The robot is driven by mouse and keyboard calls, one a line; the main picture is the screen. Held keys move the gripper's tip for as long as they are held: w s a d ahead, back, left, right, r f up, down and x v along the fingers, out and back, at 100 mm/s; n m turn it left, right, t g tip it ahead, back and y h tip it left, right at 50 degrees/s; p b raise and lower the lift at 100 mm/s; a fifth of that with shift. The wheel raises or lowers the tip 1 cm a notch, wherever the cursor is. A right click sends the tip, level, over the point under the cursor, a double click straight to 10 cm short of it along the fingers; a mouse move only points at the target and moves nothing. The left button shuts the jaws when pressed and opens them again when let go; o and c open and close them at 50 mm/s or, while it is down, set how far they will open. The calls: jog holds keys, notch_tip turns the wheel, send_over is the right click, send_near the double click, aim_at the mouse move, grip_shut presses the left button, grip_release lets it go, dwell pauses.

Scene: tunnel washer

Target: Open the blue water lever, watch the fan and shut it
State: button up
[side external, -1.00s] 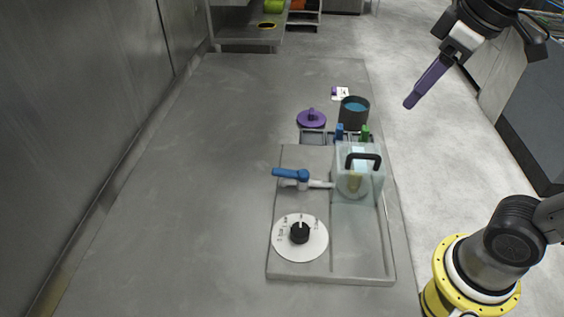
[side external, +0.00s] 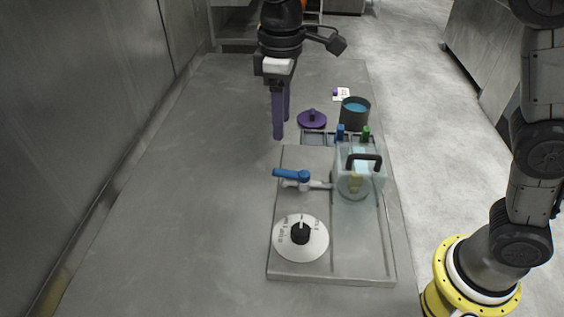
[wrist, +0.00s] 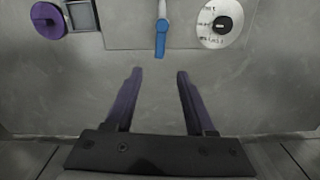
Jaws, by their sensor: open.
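The blue water lever (side external: 290,174) sits on a white pipe fitting on the grey board, its handle pointing left in the side external view. The lever also shows at top centre in the wrist view (wrist: 161,38). The pipe leads to a clear box (side external: 366,164) with a black handle; a yellowish part, perhaps the fan, is inside, too unclear to tell. My gripper (side external: 279,136) has purple fingers and is above the table, behind and left of the lever. In the wrist view my gripper (wrist: 155,73) is open and empty, with the lever ahead, between the finger lines.
A white dial (side external: 314,240) with a black knob is on the board's front left. The table left of the board is clear.

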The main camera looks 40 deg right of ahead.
aim_at(282, 171)
notch_tip(282, 171, down, 12)
jog(key=shift+r, duration=0.1)
jog(key=shift+c, duration=0.3)
grip_shut()
